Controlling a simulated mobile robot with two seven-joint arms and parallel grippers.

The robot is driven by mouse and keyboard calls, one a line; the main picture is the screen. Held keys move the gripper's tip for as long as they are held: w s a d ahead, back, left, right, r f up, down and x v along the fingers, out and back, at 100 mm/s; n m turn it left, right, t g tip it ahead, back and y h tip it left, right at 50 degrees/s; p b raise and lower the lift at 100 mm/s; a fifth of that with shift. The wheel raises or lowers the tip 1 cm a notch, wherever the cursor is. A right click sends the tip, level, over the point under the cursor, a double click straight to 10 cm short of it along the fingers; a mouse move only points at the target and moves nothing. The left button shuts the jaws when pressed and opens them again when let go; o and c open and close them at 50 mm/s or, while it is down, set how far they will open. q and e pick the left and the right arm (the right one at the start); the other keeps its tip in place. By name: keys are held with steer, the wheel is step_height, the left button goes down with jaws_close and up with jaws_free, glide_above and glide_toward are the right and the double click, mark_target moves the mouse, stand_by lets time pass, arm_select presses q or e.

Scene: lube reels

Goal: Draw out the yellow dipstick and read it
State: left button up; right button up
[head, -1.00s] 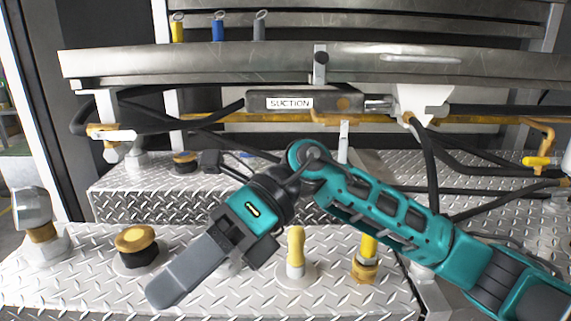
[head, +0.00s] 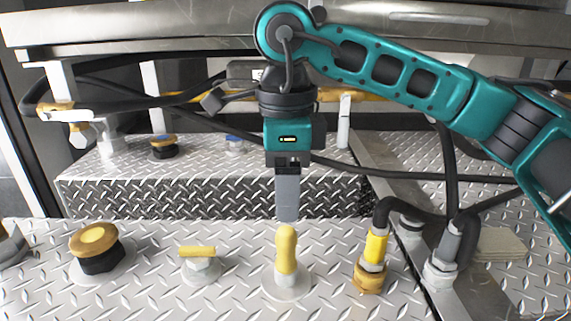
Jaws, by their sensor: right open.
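The yellow dipstick (head: 286,250) stands upright in a round light base on the diamond-plate deck, in the lower middle of the head view. My right gripper (head: 287,216) points straight down at its top, in line with it in the picture. The fingers show edge-on as one grey slab, and the jaws are open with nothing seen in them. The fingertips appear just above or behind the dipstick's knob; I cannot tell the exact gap. My left gripper is not in view.
A yellow T-handled fitting (head: 199,258) and a yellow-capped black filler (head: 95,247) stand to the left. A yellow-collared hose fitting (head: 374,252) stands close on the right. Black hoses (head: 449,160) cross behind. A metal beam (head: 130,34) spans above.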

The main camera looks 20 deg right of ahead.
mark_target(286, 230)
step_height(286, 230, down, 8)
steer(key=shift+f+b, duration=0.15)
steer(key=shift+b, duration=0.3)
steer(key=shift+c, duration=0.4)
